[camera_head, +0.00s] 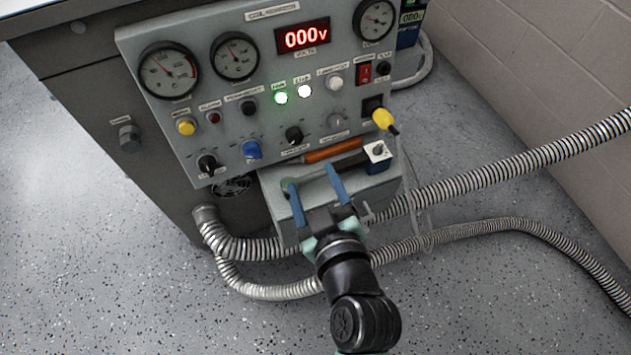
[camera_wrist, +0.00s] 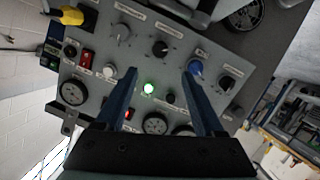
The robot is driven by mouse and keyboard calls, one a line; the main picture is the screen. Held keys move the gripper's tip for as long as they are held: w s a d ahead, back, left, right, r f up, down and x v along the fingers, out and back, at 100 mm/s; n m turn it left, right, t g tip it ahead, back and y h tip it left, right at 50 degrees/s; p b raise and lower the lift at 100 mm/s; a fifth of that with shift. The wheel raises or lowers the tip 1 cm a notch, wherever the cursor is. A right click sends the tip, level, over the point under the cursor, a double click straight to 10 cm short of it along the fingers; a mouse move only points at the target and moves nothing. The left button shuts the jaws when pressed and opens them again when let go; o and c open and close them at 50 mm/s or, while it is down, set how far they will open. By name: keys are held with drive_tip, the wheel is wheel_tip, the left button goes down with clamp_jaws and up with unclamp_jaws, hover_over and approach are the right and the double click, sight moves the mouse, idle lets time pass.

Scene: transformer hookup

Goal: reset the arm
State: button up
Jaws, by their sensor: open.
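My gripper (camera_head: 312,190) is open and empty in the head view, in front of the lower part of a grey control panel (camera_head: 215,105). Its two blue fingers are spread and point toward the panel. I cannot tell the exact gap between fingertips and panel. My black arm reaches up from the bottom of the head view.
A shelf (camera_head: 382,187) below the panel holds an orange-handled tool (camera_head: 332,150). A yellow knob (camera_head: 382,119) sticks out at the panel's right. Ribbed hoses (camera_head: 470,185) cross the right side. A block wall (camera_head: 560,60) stands at right. Speckled floor (camera_head: 130,290) is clear at lower left.

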drive_tip(key=shift+s+d+r, duration=0.15)
drive_tip(key=shift+s+r, duration=0.05)
drive_tip(key=shift+s, duration=0.4)
